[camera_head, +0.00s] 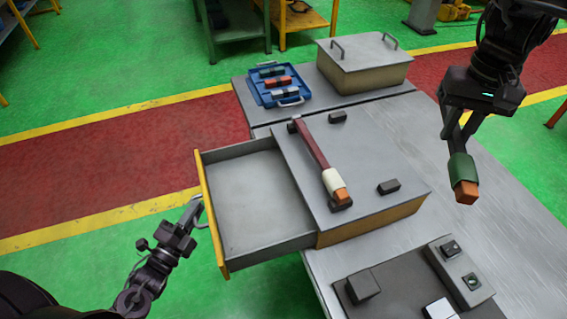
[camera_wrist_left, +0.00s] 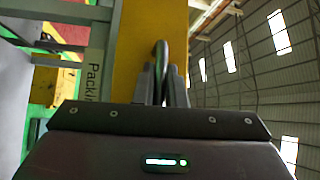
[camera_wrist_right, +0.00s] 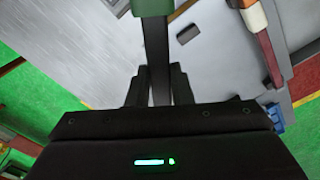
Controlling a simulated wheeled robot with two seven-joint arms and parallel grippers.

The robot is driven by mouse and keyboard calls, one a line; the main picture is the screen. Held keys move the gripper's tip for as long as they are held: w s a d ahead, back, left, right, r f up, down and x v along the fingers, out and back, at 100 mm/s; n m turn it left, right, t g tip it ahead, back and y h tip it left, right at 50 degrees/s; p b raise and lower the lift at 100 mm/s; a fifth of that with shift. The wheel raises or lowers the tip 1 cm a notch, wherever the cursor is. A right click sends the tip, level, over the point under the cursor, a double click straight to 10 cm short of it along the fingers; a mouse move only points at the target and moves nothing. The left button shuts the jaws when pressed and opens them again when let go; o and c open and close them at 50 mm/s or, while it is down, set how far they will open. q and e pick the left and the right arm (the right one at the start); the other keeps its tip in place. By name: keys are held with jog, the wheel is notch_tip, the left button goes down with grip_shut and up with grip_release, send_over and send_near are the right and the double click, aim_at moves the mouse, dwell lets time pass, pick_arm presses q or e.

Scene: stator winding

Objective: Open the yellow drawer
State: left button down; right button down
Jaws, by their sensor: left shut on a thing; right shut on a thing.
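The yellow drawer (camera_head: 209,208) stands pulled far out of the grey-topped cabinet (camera_head: 360,225), to the left. Its grey inside (camera_head: 255,195) looks empty. My left gripper (camera_head: 196,207) is shut on the metal handle (camera_head: 204,220) of the yellow front. In the left wrist view, the handle (camera_wrist_left: 160,50) runs between the fingers in front of the yellow panel (camera_wrist_left: 135,50). My right gripper (camera_head: 462,125) is shut on a dark-shafted piece with a green sleeve (camera_head: 461,167) and an orange end, held above the table's right side. The shaft (camera_wrist_right: 160,75) shows between the fingers in the right wrist view.
A dark red bar (camera_head: 313,148) with a white and orange end lies across blocks on the cabinet top. Behind stand a blue tray (camera_head: 262,100) with several parts and a lidded grey box (camera_head: 365,75). A dark fixture (camera_head: 400,285) sits at the front right.

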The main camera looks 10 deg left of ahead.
pick_arm(q)
jog(key=shift+s+a+f, duration=0.1)
jog(key=shift+s+a, duration=0.45)
jog(key=shift+a, duration=0.2)
pick_arm(e)
jog(key=shift+r, duration=0.15)
pick_arm(q)
jog(key=c, duration=1.8)
grip_release()
jog(key=shift+o, duration=0.2)
